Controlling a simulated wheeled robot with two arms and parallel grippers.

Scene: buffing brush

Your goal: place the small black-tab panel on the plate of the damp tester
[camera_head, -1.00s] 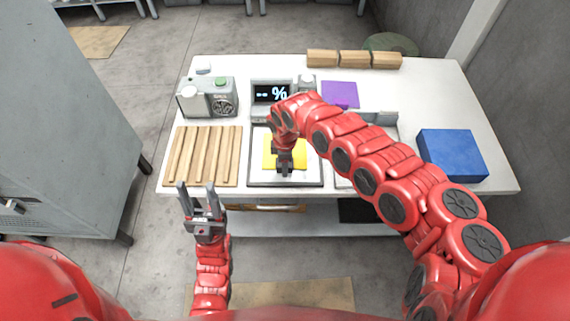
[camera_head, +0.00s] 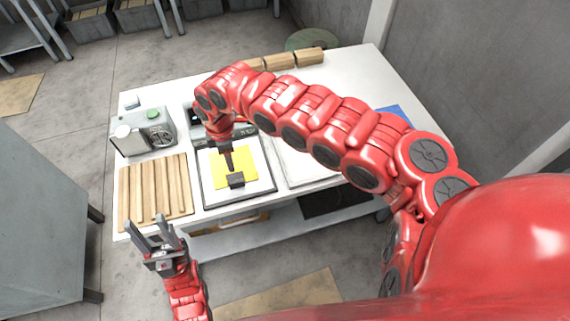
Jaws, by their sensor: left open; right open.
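The yellow panel (camera_head: 247,159) with a small black tab (camera_head: 236,181) lies on the pale plate (camera_head: 262,180) of the damp tester, roughly in its middle. My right gripper (camera_head: 229,165) is open and points down over the panel, just behind the tab. The tab shows clear of the fingers, and nothing is between them. Whether the fingertips touch the panel I cannot tell. My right arm hides much of the tester's display box (camera_head: 197,115). My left gripper (camera_head: 151,230) is open and empty, in front of the table's front-left edge.
Wooden strips (camera_head: 153,190) lie left of the plate, with a grey device with a green button (camera_head: 143,131) behind them. Wooden blocks (camera_head: 279,61) line the back edge. A blue block (camera_head: 394,113) at the right is mostly hidden by my arm.

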